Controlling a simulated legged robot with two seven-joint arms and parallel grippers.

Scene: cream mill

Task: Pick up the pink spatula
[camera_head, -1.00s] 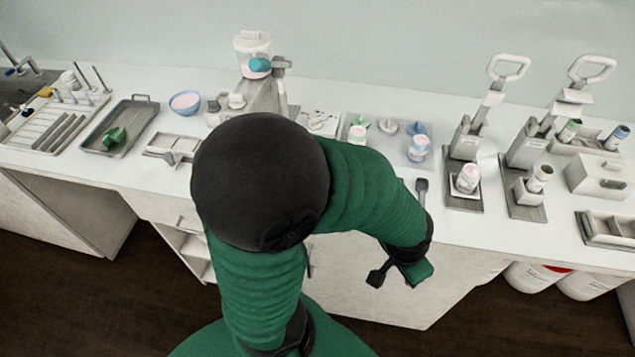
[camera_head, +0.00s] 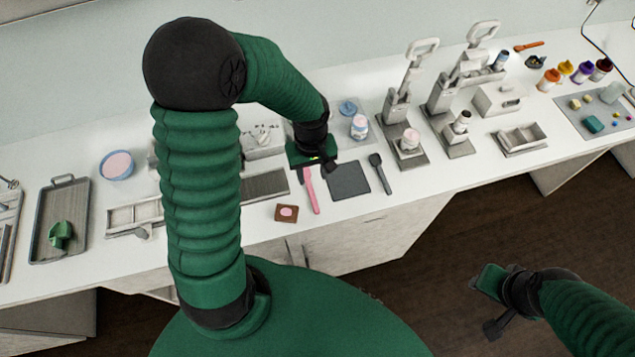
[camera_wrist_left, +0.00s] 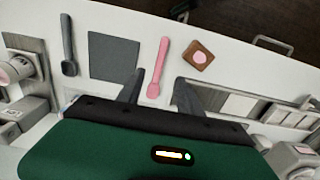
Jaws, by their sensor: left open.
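The pink spatula (camera_head: 311,190) lies flat on the white counter, left of a dark grey square mat. It also shows in the left wrist view (camera_wrist_left: 160,67), its handle away from my gripper and its wider end near the fingers. My left gripper (camera_head: 317,170) is open and empty above the spatula's far end. In the left wrist view, its two dark fingers (camera_wrist_left: 160,91) stand on either side of that end, not closed on it. My right gripper (camera_head: 493,312) is off the counter at the lower right, over the dark floor; its jaws are unclear.
The grey mat (camera_head: 349,180) and a dark spatula (camera_head: 380,174) lie right of the pink one. A small brown square (camera_head: 287,213) with a pink centre lies at the left near the front edge. A cup (camera_head: 359,127) and press stands (camera_head: 398,105) stand behind.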

